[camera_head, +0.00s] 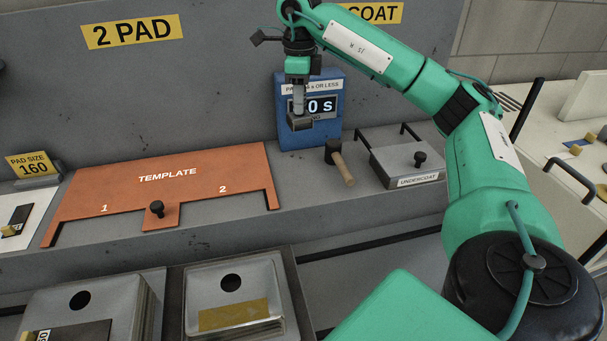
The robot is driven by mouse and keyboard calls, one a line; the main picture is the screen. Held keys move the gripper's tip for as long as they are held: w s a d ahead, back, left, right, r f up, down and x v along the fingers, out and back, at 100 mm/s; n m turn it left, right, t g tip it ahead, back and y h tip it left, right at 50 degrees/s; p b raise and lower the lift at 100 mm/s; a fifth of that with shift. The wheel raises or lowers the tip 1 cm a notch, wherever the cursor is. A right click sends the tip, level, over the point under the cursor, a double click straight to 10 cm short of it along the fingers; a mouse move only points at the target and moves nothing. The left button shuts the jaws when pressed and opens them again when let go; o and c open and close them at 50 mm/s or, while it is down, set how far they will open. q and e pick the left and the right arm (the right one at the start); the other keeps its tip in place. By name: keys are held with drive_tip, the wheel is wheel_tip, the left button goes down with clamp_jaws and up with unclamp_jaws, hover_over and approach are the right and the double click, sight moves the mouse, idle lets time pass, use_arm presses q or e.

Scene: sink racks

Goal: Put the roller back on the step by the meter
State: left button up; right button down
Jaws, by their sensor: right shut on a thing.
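A tool with a black head and a wooden handle, which looks like the roller (344,168), rests on the grey step (310,190). It is just right of the foot of the blue meter (320,137). My right gripper (300,121) hangs pointing down in front of the meter, hiding part of its display. It is shut on a small grey block-like thing, whose identity I cannot tell. The gripper shows apart from the roller, up and to its left in the picture. My left gripper is not in view.
An orange template (165,190) with a black knob lies left of the meter. A lidded grey undercoat tray (403,160) stands right of the roller. Metal holders (230,290) stand below the step. My right arm crosses the right side.

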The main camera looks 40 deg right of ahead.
sight(304, 125)
drive_tip(key=shift+d+r+m, duration=0.25)
drive_tip(key=shift+d+m, duration=0.1)
drive_tip(key=shift+m, duration=0.05)
drive_tip(key=shift+s+d+f, duration=0.1)
drive_tip(key=shift+f, duration=0.05)
wheel_tip(304, 125, down, 8)
drive_tip(key=shift+r+b, duration=0.2)
drive_tip(key=shift+b, duration=0.9)
wheel_tip(304, 125, down, 11)
drive_tip(key=shift+f+p, duration=0.2)
drive_tip(key=shift+p, duration=0.9)
drive_tip(key=shift+f, duration=0.25)
